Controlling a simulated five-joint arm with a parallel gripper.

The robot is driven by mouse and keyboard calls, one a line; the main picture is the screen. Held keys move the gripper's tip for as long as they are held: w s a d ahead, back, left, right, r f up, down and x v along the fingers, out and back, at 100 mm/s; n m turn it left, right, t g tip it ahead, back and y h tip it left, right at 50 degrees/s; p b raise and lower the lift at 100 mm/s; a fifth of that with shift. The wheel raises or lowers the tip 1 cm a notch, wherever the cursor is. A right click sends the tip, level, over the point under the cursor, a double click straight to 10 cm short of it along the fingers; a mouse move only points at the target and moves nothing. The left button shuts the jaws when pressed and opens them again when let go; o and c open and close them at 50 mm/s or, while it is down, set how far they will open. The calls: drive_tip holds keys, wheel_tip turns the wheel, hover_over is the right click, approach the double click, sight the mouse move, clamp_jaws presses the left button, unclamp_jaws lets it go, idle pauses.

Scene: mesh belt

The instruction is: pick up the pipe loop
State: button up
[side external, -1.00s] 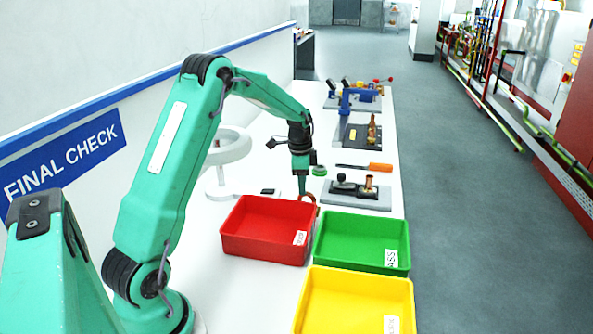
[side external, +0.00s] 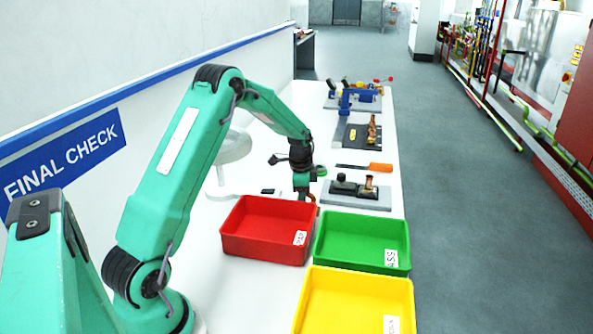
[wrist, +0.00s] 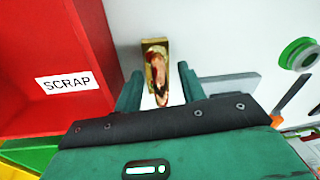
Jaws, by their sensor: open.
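My gripper (side external: 303,190) is low over the white table, just behind the red bin. In the wrist view my gripper (wrist: 160,84) is open, with a green finger on each side of a copper and brass piece (wrist: 157,72), which looks like the pipe loop. The piece lies on the white surface, with a gap to each finger.
The red bin (side external: 268,255) marked SCRAP (wrist: 68,82) stands close on the left in the wrist view. Green (side external: 362,258) and yellow (side external: 350,320) bins stand nearby. A grey fixture board (side external: 375,205), a green tape roll (side external: 321,171) and an orange-handled tool (side external: 380,167) lie to the right and behind.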

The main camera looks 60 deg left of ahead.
idle(0.3)
clamp_jaws()
drive_tip(key=shift+r, duration=0.1)
drive_tip(key=shift+r, duration=5)
